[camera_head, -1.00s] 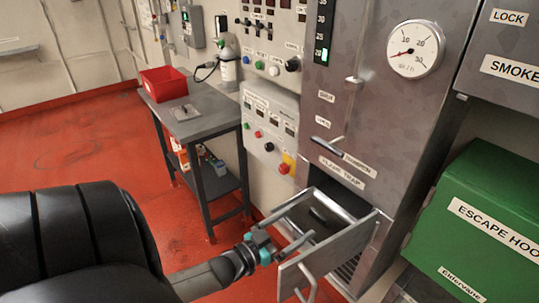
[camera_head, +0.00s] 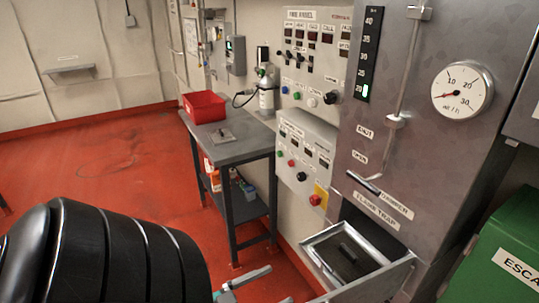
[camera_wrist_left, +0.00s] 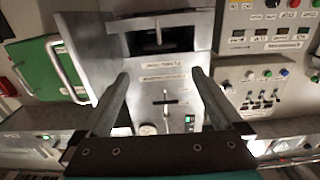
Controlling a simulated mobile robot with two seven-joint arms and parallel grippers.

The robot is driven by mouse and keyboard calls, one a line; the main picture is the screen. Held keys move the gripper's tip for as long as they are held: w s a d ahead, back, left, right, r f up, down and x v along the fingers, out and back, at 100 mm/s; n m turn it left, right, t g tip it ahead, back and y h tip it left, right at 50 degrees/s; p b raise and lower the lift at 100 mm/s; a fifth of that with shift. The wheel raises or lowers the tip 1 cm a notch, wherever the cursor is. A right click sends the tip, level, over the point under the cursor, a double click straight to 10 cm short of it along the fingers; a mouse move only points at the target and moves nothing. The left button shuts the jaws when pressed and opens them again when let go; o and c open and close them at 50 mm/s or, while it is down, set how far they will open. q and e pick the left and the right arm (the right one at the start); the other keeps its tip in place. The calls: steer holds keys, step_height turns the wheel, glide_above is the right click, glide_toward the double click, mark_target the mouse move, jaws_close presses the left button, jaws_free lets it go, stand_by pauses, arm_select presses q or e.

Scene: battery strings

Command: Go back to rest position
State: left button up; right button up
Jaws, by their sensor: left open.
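My left gripper (camera_head: 262,286) is at the bottom edge of the head view, partly cut off. It is open, with two grey fingers apart and teal parts at their base. In the left wrist view its fingers (camera_wrist_left: 160,76) stand apart with nothing between them. My left arm's black sleeve fills the lower left of the head view. The gripper looks apart from the drawer. My right gripper is not in view.
A grey table (camera_head: 250,148) with a red bin (camera_head: 204,106) stands by the wall. A green escape hood box (camera_head: 505,240) is at the right. Control panels (camera_head: 310,150) and a gauge (camera_head: 462,90) are ahead. The red floor (camera_head: 100,165) at the left is clear.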

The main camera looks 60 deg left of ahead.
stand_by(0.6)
arm_select(q)
steer(key=s+d+f+g+y+b, duration=0.1)
steer(key=s+f+g+b, duration=0.15)
steer(key=f, duration=0.65)
steer(key=s+d+f+g+b, duration=0.1)
steer(key=s+f+g, duration=0.15)
steer(key=f, duration=0.65)
steer(key=s+d+f+g+y+b, duration=0.1)
steer(key=d+f+g+b, duration=0.15)
steer(key=f, duration=0.65)
steer(key=s+d+f+g+b, duration=0.2)
steer(key=s+d+f+g, duration=0.2)
steer(key=s+f, duration=0.3)
steer(key=s+d+f+m+g+b, duration=0.1)
steer(key=s+d+f+g, duration=0.4)
steer(key=f, duration=0.6)
steer(key=s+d, duration=0.2)
steer(key=s, duration=0.1)
steer(key=shift+f+m+h+b, duration=0.15)
steer(key=shift+m+h+b, duration=0.15)
steer(key=shift+h+b, duration=0.1)
